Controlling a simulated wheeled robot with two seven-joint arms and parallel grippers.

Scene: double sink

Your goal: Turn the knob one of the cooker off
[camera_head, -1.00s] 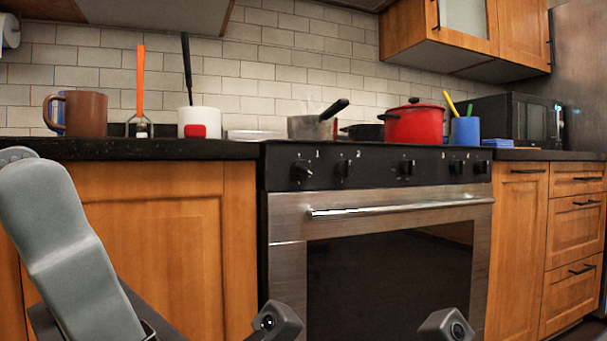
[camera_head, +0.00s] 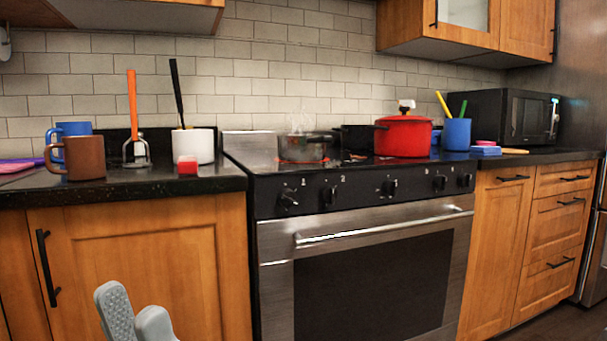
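Knob one (camera_head: 288,198) is the leftmost black knob on the cooker's (camera_head: 350,283) front panel, under the number 1. Its grip looks slanted rather than upright. A red glow shows on the cooktop beneath the steaming pot (camera_head: 304,148). My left gripper (camera_head: 136,312) shows at the bottom left as two grey fingers, one with a textured pad. The fingers look apart with nothing between them. They are low in front of the wooden cabinet, left of and below knob one, not touching it. My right gripper is out of view.
Several other knobs line the panel. The oven handle (camera_head: 385,228) runs below them. A red pot (camera_head: 403,136) stands on the cooktop. On the left counter are a brown mug (camera_head: 85,158), a white container (camera_head: 193,146) and a red block (camera_head: 187,166). Space before the panel looks clear.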

